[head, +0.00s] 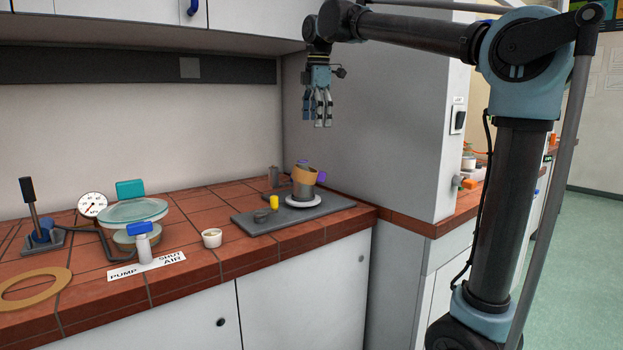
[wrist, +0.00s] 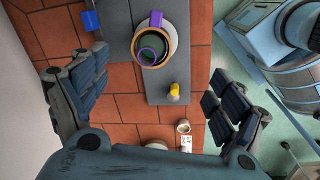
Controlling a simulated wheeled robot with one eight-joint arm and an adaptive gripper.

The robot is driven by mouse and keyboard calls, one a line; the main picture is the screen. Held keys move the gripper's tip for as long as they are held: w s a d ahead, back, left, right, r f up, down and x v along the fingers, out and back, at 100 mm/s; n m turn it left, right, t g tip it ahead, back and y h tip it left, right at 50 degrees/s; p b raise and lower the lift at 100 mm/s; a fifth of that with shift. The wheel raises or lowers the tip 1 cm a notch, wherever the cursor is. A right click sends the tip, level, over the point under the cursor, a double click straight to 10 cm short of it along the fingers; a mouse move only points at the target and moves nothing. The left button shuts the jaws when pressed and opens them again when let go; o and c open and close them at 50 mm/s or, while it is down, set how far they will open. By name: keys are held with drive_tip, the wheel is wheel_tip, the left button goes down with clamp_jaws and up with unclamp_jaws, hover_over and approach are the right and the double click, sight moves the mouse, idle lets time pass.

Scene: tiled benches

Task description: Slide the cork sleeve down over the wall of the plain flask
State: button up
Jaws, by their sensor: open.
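The plain flask (head: 303,194) is a grey cylinder standing on a white disc (head: 303,202) on a dark grey slab. The tan cork sleeve (head: 305,175) sits at the flask's top, looking tilted; the grey wall shows below it. Purple parts show above and right of the sleeve. In the wrist view the sleeve (wrist: 137,43) is a tan ring around a dark opening, with a purple ring (wrist: 143,60) within it and a purple tab (wrist: 156,18) beside it. My gripper (head: 318,124) is open and empty, high above the flask and apart from it.
The slab (head: 333,207) also bears a yellow piece (head: 274,202) and a small dark ring. A white cup (head: 211,238) stands left of it. Further left are the pump plate (head: 132,210), a gauge (head: 92,204) and a flat tan ring (head: 33,286). A grey cabinet wall rises at right.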

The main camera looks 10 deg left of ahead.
drive_tip(key=a, duration=0.2)
hover_over(309, 175)
drive_tip(key=w, duration=0.3)
drive_tip(key=shift+n, duration=0.4)
drive_tip(key=f, duration=1.1)
drive_tip(key=shift+a+f, duration=0.1)
drive_tip(key=shift+a, duration=0.25)
drive_tip(key=f, duration=0.2)
drive_tip(key=w+f, duration=0.1)
drive_tip(key=f, duration=0.1)
drive_tip(key=shift+w+f, duration=0.1)
drive_tip(key=shift+f, duration=0.55)
drive_tip(key=shift+c, duration=0.6)
drive_tip(key=c, duration=1)
drive_tip(key=shift+c, duration=0.2)
